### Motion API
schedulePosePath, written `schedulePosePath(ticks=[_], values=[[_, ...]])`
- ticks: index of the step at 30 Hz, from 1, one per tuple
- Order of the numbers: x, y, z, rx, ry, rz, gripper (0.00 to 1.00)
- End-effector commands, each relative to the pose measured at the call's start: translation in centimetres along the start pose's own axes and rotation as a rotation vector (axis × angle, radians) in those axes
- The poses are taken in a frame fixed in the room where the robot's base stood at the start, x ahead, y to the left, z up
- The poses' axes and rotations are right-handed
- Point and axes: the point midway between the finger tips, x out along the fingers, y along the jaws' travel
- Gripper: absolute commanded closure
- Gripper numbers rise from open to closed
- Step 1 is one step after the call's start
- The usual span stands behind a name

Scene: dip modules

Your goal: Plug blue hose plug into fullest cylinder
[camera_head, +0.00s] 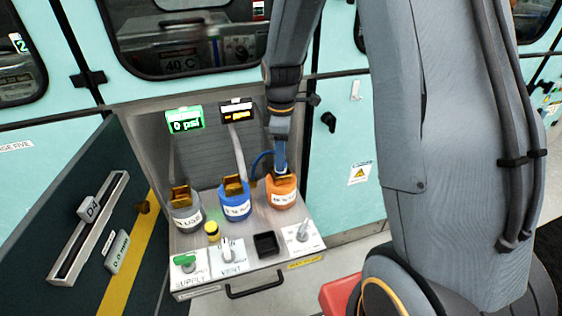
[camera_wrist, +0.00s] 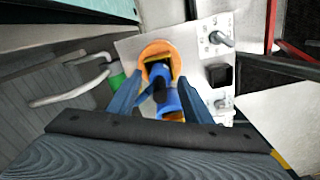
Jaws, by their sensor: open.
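The orange cylinder (camera_head: 281,193) stands at the right of the row on the grey panel, with a brass-coloured socket on top. It also shows in the wrist view (camera_wrist: 158,48). My gripper (camera_head: 280,158) points down over it. In the wrist view my gripper (camera_wrist: 163,85) is open, its fingers either side of the blue hose plug (camera_wrist: 166,98). The plug is at the orange cylinder's socket; I cannot tell how deep it sits. The blue hose (camera_head: 262,157) loops left of my gripper. The blue cylinder (camera_head: 236,204) is in the middle and the grey cylinder (camera_head: 187,218) at left. Fill levels are not readable.
A green display (camera_head: 185,120) reads 0 psi; a dark display (camera_head: 236,111) stands beside it. A white hose (camera_head: 239,152) rises behind the blue cylinder. A yellow knob (camera_head: 211,231) and toggle switch (camera_head: 302,231) sit in front. A dark door (camera_head: 75,225) stands at left.

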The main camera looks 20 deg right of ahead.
Motion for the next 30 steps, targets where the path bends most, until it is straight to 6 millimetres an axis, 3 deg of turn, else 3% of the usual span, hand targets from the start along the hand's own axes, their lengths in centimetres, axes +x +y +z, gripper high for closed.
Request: schedulePosePath(ticks=[12,20,23,30], values=[[-7.6,0.1,0.0,0.0,0.001,0.003,0.54],[-9.2,-0.6,0.2,0.039,0.0,0.001,0.54],[-8.9,-2.3,1.0,0.166,0.004,0.007,0.54],[-6.8,-9.7,4.0,0.703,0.03,0.032,0.54]])
